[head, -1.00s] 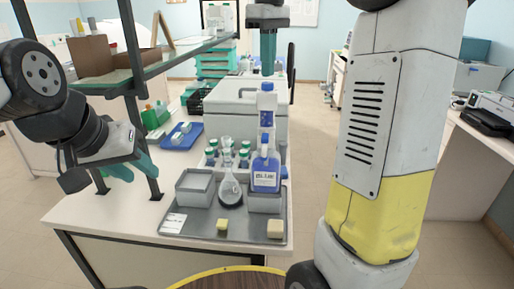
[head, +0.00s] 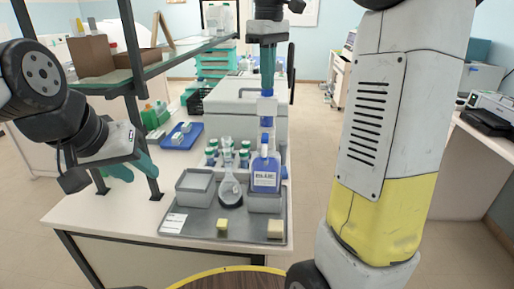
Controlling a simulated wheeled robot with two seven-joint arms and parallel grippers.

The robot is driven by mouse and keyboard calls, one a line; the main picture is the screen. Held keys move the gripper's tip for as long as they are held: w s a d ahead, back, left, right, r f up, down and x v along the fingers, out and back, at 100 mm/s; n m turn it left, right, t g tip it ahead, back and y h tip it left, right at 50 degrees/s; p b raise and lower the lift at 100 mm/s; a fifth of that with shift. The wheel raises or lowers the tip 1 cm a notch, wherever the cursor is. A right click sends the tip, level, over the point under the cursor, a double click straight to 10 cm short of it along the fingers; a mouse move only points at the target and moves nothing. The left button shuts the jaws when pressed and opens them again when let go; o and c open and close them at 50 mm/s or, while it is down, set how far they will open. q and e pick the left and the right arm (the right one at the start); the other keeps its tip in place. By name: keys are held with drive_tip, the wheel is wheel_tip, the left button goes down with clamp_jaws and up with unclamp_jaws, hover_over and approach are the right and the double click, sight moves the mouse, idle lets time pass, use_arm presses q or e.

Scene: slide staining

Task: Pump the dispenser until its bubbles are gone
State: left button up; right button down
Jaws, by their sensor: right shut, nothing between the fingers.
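The dispenser is a bottle with blue contents and a white label (head: 266,176), upright at the back right of the grey tray. Its tall pump head (head: 266,106) rises above it. My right gripper (head: 267,86) is shut and empty, pointing straight down with its teal fingertips at the top of the pump head; they appear to touch it. Bubbles are too small to make out. My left gripper (head: 128,170) hangs over the left of the bench, far from the dispenser; its finger gap is unclear.
The grey tray (head: 200,226) also holds a round flask (head: 230,190), two grey containers and small yellowish blocks. Several capped bottles stand behind it. A shelf (head: 165,62) on dark posts is at the left, near my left gripper. A large white box (head: 240,105) stands behind.

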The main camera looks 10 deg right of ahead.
drive_tip(key=shift+f, duration=1.1)
idle(0.3)
drive_tip(key=shift+r, duration=2.6)
drive_tip(key=shift+r, duration=0.1)
wheel_tip(320, 180, up, 5)
drive_tip(key=shift+f, duration=0.1)
drive_tip(key=shift+s, duration=0.1)
